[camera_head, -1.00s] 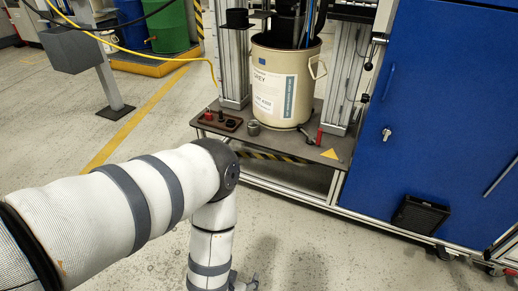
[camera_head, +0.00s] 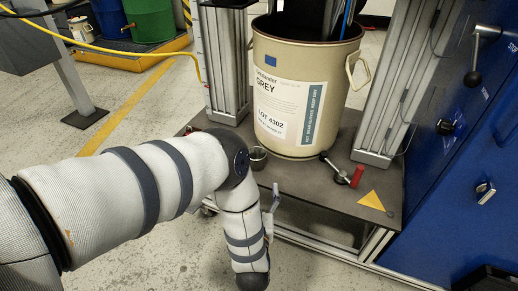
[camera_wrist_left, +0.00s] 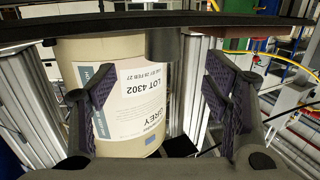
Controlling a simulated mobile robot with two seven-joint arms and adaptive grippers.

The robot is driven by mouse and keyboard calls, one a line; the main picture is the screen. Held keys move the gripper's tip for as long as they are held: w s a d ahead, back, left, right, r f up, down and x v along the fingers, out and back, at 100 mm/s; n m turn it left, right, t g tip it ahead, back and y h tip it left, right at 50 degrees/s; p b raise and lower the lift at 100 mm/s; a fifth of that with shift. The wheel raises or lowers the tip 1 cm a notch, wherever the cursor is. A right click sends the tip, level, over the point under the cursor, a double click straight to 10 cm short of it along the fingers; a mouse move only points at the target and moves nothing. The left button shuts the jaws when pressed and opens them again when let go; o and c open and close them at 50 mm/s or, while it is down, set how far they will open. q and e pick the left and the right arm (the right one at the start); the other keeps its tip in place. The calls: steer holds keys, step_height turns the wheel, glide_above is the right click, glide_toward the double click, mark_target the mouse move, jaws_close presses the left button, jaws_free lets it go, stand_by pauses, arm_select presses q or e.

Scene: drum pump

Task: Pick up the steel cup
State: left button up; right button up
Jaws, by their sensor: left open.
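The steel cup (camera_head: 257,158) is a small grey cup standing upright on the dark platform, just in front of the cream drum and right beside my left elbow in the head view. In the left wrist view, which looks upside down, the cup (camera_wrist_left: 165,46) shows at top centre against the platform edge. My left gripper (camera_wrist_left: 160,92) is open, its two dark padded fingers spread either side of the view centre with nothing between them. The cup lies beyond the fingertips, apart from them. In the head view only part of the left gripper (camera_head: 271,198) shows beside my forearm. My right gripper is not in view.
The labelled drum (camera_head: 290,95) stands on the platform (camera_head: 315,190) behind the cup, between metal uprights. A red-handled part (camera_head: 357,176) and a yellow triangle (camera_head: 371,200) lie to the right. A blue cabinet (camera_head: 440,220) bounds the right side. The floor at front is open.

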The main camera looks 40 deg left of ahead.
arm_select(q)
steer(key=b+x, duration=0.1)
steer(key=x, duration=0.3)
steer(key=b+x, duration=0.1)
steer(key=x, duration=0.3)
steer(key=r+b+x, duration=0.1)
steer(key=x, duration=0.3)
steer(key=shift+w+a+b, duration=0.15)
steer(key=shift+a+b, duration=0.15)
steer(key=c, duration=1.2)
